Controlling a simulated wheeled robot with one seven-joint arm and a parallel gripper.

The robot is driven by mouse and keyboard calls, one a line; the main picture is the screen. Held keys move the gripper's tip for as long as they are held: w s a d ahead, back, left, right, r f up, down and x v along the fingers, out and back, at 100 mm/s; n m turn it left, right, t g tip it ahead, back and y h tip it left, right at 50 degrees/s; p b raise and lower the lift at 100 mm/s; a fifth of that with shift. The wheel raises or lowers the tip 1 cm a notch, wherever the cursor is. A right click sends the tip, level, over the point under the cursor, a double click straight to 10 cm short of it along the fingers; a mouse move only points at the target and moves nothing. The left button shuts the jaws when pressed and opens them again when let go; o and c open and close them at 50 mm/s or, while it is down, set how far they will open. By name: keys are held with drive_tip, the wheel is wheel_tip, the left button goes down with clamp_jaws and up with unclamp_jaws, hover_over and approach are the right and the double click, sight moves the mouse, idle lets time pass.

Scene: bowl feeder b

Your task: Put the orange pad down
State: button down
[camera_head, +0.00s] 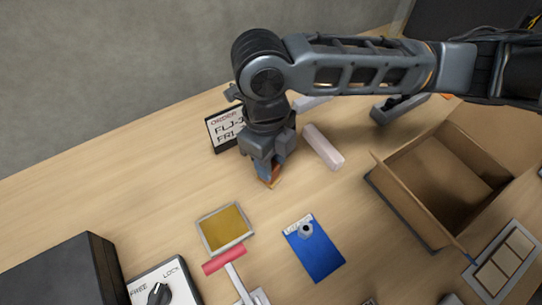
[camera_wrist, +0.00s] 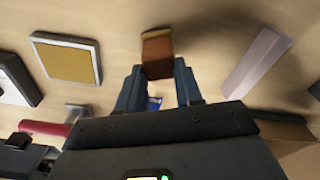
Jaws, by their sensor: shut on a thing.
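My gripper (camera_head: 268,170) points down over the wooden table and is shut on the orange pad (camera_head: 272,179). The fingers hide part of the pad in the head view. The pad is close to the table top; I cannot tell whether it touches.
A framed yellow square (camera_head: 224,228), a red roller (camera_head: 225,259) and a blue clipboard (camera_head: 314,252) lie in front. A pale bar (camera_head: 323,147) is right of my gripper, an order sign (camera_head: 223,130) behind it. An open cardboard box (camera_head: 410,205) stands right.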

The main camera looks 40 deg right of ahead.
drive_tip(key=shift+f, duration=0.2)
drive_tip(key=c, duration=0.7)
unclamp_jaws()
drive_tip(key=shift+c, duration=0.2)
drive_tip(key=shift+r, duration=0.1)
wheel_tip(320, 180, up, 12)
drive_tip(key=w, duration=0.1)
